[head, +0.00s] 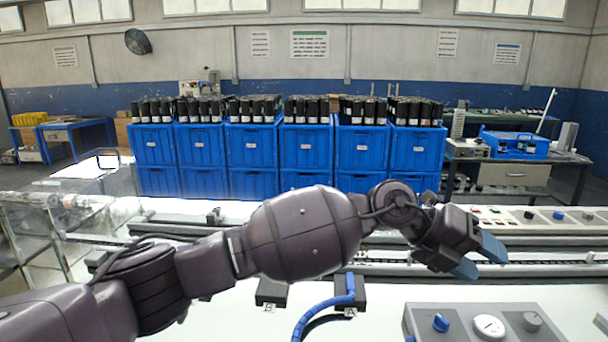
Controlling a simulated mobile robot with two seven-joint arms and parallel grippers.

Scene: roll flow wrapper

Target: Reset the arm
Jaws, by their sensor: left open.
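My left arm comes in from the left edge and stretches across the middle of the head view. My left gripper (480,258) is at its end, right of centre, above the machine's long rail. Its two blue-tipped fingers are apart and I see nothing between them. My right arm and gripper do not show.
A control panel (460,325) with knobs and a dial lies at the bottom right. A blue cable (322,306) loops up to a black bracket (350,291) below my arm. Stacked blue crates (253,147) with black bottles stand behind the machine. A workbench (515,170) is at the right.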

